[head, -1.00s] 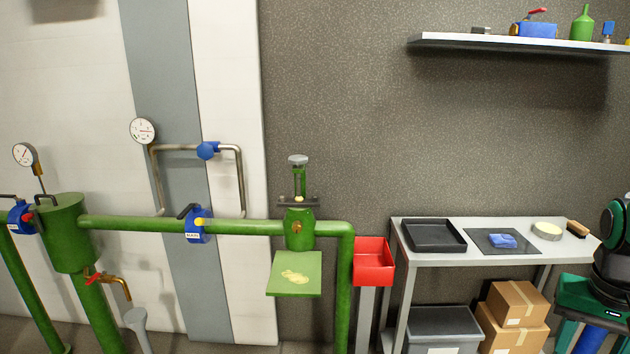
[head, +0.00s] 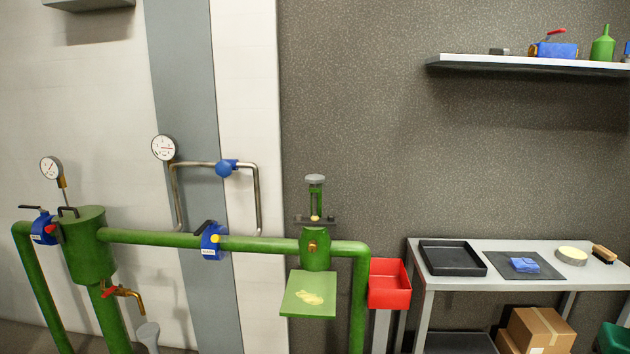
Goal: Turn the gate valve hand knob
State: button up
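The gate valve (head: 314,245) is a green body on the horizontal green pipe (head: 265,243), left of the pipe's downward bend. Its grey round hand knob (head: 316,179) sits at the top of a green upright frame. A dark flat flange (head: 315,219) with a small yellow part lies below that frame. The knob is unobstructed and nothing touches it. My gripper is not in view in the head view.
A green plate (head: 308,294) with a yellowish smear and a red bin (head: 389,284) are below and beside the valve. A table (head: 400,259) with a black tray (head: 452,257) stands right. A shelf (head: 535,67) hangs above. Blue valves (head: 211,241) and gauges (head: 164,148) are left.

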aim_at(314, 179)
jog(key=u, duration=0.4)
jog(key=i, duration=1.45)
jog(key=u, duration=0.15)
